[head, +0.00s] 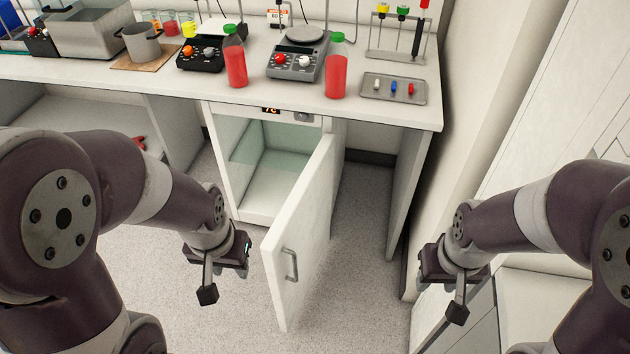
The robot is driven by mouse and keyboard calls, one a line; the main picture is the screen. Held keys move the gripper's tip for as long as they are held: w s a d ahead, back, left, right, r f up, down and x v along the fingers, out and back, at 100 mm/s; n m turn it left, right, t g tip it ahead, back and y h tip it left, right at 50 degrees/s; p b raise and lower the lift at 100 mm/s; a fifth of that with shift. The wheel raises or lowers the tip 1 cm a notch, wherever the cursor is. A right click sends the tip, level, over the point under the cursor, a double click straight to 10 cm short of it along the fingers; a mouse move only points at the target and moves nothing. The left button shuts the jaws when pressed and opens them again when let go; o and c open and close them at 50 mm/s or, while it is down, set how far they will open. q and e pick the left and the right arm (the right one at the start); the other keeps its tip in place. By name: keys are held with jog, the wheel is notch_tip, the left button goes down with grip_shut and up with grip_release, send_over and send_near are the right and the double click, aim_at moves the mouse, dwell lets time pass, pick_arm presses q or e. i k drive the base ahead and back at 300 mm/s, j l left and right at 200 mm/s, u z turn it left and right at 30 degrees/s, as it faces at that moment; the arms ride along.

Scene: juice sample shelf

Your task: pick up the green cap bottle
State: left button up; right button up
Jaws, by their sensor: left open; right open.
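Two bottles with green caps and red contents stand upright on the bench. One green cap bottle (235,60) is left of the grey balance, near the hot plate. The other green cap bottle (336,70) is right of the balance, close to the bench's front edge. My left gripper (212,278) is open and empty, below bench height in front of the cabinet, left of its open door. My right gripper (456,295) is open and empty, low at the right, beyond the bench's right end. Both are well apart from the bottles. Only one finger of each shows clearly.
A small cabinet (270,187) under the bench has its white door (300,230) swung out between my grippers. A balance (297,62) sits between the bottles. A metal tray (394,89) and a rack (400,50) stand at the right. A pot (141,46) stands farther left.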

aim_at(337, 55)
jog(key=k, duration=0.45)
jog(key=k+u, duration=0.2)
jog(key=u, duration=0.3)
jog(key=k+j+u, duration=0.2)
jog(key=u, duration=0.3)
jog(key=k+j+u, duration=0.15)
jog(key=u, duration=0.35)
jog(key=i+j, duration=0.15)
jog(key=i, duration=0.5)
jog(key=i+j, duration=0.15)
jog(key=i, duration=0.5)
jog(key=i+j, duration=0.15)
jog(key=i, duration=0.55)
jog(key=i+l+z, duration=0.1)
jog(key=i+z, duration=0.6)
jog(key=z, duration=0.2)
jog(key=i+j+z, duration=0.1)
jog(key=i+z, duration=0.55)
jog(key=z, duration=0.2)
jog(key=i+z, duration=0.2)
jog(key=z, duration=0.25)
jog(key=i+j+z, duration=0.15)
jog(key=z, duration=0.25)
jog(key=i+j+z, duration=0.2)
jog(key=z, duration=0.2)
jog(key=i+j+z, duration=0.15)
jog(key=z, duration=0.25)
